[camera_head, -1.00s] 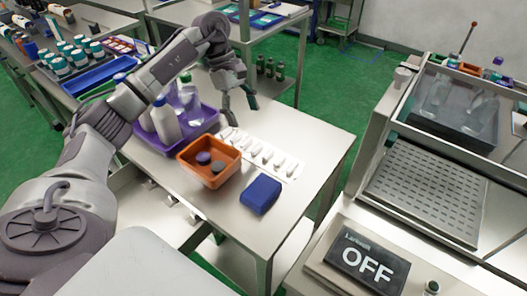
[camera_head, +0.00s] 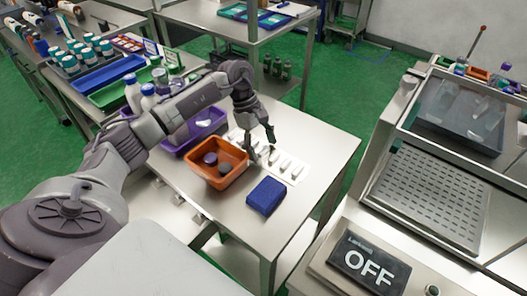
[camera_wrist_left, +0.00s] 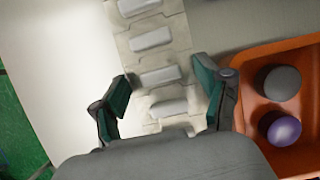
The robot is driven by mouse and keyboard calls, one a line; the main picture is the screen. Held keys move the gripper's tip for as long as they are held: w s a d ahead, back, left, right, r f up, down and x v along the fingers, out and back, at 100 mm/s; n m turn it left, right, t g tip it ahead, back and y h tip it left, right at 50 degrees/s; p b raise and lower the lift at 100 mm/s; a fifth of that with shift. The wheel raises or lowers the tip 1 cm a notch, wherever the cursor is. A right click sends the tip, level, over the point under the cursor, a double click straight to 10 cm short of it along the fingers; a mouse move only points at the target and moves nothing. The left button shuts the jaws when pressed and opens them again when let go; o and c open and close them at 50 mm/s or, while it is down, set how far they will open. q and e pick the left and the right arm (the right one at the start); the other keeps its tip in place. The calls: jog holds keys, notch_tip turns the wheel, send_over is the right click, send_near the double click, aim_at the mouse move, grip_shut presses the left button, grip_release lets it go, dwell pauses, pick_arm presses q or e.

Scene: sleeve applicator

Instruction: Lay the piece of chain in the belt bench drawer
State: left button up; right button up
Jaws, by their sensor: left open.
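In the left wrist view the chain (camera_wrist_left: 150,40) runs up between my fingers. My left gripper (camera_head: 262,144) is open and empty, low over the near-left part of the chain. In the left wrist view its two fingers (camera_wrist_left: 160,90) are on either side of the strip, apart from it. What seems to be the pulled-out drawer (camera_head: 160,208) is at the bench's front left, partly hidden by my arm.
The orange bin (camera_head: 243,172) with round pieces stands close beside my gripper. A blue box (camera_head: 265,196) lies on the bench. A purple tray (camera_head: 212,124) with white bottles is partly behind my arm. A machine with an OFF sign (camera_head: 369,264) stands at right.

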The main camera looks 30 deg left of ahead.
aim_at(262, 149)
pick_arm(q)
grip_shut()
jog(key=shift+r, duration=0.15)
notch_tip(262, 149, up, 10)
jog(key=b, duration=0.1)
jog(key=s+d+f+m+g+y, duration=0.1)
jog(key=s+d+m, duration=0.3)
jog(key=s+m, duration=0.1)
jog(key=s+d+f+m+g+y, duration=0.1)
jog(key=s+d+f+m+y, duration=0.1)
jog(key=s+d+m, duration=0.3)
jog(key=s+d+f+m+g+y, duration=0.1)
jog(key=s+d+f+m+g, duration=0.1)
jog(key=s+d+m, duration=0.2)
jog(key=shift+s+d+f+m+p, duration=0.15)
jog(key=shift+s+m+p, duration=0.1)
jog(key=shift+m, duration=0.5)
jog(key=shift+s+d+m+p, duration=0.1)
jog(key=shift+s+m, duration=0.1)
jog(key=shift+m, duration=0.55)
